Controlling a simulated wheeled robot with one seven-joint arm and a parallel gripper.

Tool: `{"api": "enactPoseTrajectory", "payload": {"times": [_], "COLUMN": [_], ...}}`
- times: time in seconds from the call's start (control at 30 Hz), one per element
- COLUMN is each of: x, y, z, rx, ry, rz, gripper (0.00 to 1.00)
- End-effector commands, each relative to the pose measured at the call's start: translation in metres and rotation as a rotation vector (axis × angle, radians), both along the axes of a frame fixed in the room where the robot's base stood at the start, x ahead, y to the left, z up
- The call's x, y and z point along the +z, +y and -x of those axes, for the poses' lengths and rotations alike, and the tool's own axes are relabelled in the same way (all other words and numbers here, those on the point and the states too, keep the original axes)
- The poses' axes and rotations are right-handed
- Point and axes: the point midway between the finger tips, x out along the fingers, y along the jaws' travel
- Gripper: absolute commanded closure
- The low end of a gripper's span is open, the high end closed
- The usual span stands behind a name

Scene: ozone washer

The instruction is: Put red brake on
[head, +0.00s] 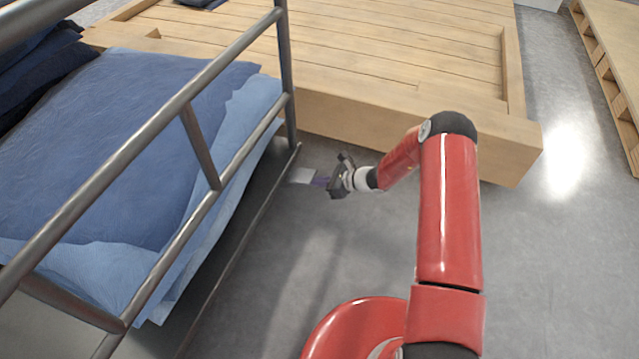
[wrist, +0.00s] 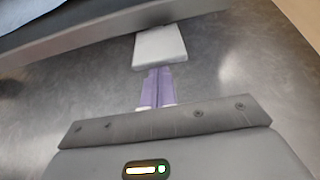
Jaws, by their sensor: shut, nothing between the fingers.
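A small light-grey flat plate (head: 303,176) juts out from the lower edge of the metal cart (head: 285,100) over the floor. It also shows in the wrist view (wrist: 160,48), straight beyond my fingertips. No red brake part shows in either view, and I cannot tell whether this plate is the brake. My gripper (head: 321,181) is low beside the cart's far corner, with its purple fingers (wrist: 157,76) shut together and empty. The fingertips are at the plate's near edge. I cannot tell whether they touch it or lie just over or under it.
The cart holds stacked blue cloth (head: 130,130) behind its metal rails. A large wooden platform (head: 400,70) lies close beyond my gripper. A wooden pallet (head: 615,60) stands at the far right. The grey floor (head: 310,250) between cart and my arm is clear.

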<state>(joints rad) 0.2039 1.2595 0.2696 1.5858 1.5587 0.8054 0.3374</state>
Motion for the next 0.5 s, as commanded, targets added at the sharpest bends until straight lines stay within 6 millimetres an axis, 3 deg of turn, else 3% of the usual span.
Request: {"api": "enactPoseTrajectory", "payload": {"times": [0.17,0.2,0.5], "x": [-0.046,-0.024,0.01], "y": [-0.015,-0.026,-0.076], "z": [0.003,0.005,0.026], "rx": [-0.001,-0.003,-0.001], "ry": [0.008,0.005,0.011], "rz": [0.008,0.01,0.012], "gripper": [1.0,1.0,1.0]}}
